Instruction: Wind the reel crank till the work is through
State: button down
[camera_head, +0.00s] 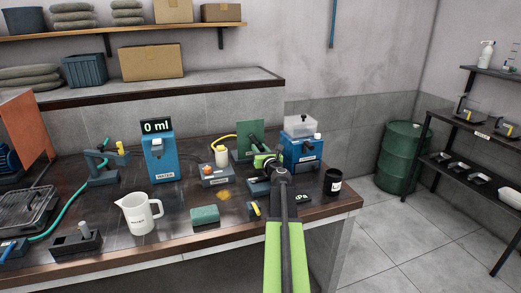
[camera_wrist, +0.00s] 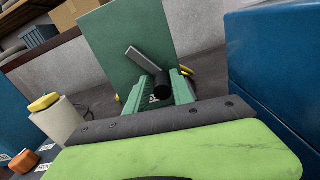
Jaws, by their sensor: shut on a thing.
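The crank shows in the wrist view as a grey flat arm (camera_wrist: 143,58) with a black handle (camera_wrist: 161,86) at its lower right end. It stands in front of an upright green plate (camera_wrist: 112,30), which also shows in the head view (camera_head: 243,141). My gripper (camera_wrist: 158,88) has its green ridged fingers on either side of the black handle and is shut on it. In the head view my gripper (camera_head: 266,160) reaches the plate's lower right, and my arm hides part of the crank. The crank arm tilts up and left from the handle. No reel drum can be made out.
A blue machine (camera_head: 302,150) stands close right of my gripper.

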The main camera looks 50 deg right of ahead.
jog(key=m, duration=0.2)
jog(key=a+m, duration=0.1)
jog(key=shift+w+a+f+m, duration=0.1)
jog(key=shift+w+f+m, duration=0.15)
jog(key=shift+w+m, duration=0.15)
jog(key=shift+s, duration=0.1)
jog(key=c, duration=1.3)
grip_release()
notch_tip(320, 180, up, 5)
jog(key=p, duration=0.4)
jog(key=shift+p, duration=0.4)
jog(key=s+d+r+p, duration=0.3)
jog(key=s+r+p, duration=0.3)
jog(key=s, duration=0.5)
jog(key=shift+s+d, duration=0.15)
